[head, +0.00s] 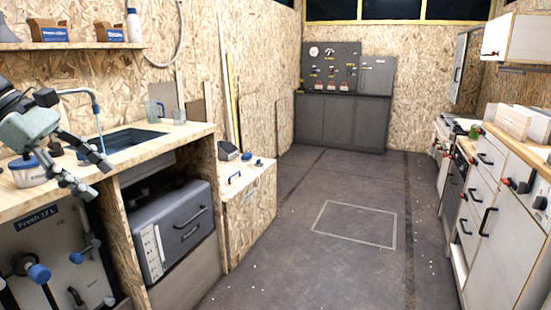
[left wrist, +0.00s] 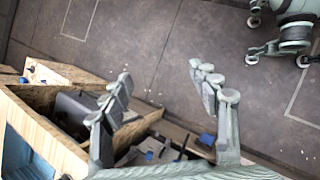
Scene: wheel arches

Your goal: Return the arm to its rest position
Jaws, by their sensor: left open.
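My left gripper (head: 97,178) comes in from the left of the head view, at the front of the wooden counter near the sink. It is open, with nothing between its fingers. In the left wrist view my left gripper (left wrist: 160,78) shows its two fingers spread well apart, with floor visible between them. A silver pot with a blue rim (head: 35,168) stands on the counter behind the arm and is partly hidden by it. My right gripper is not in view.
The counter (head: 180,133) holds a sink (head: 125,141) with a tap and a clear mug (head: 154,110). Below are a grey appliance (head: 178,232) and a water tank (head: 45,235). White cabinets (head: 490,210) line the right. The floor (head: 330,175) between is open.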

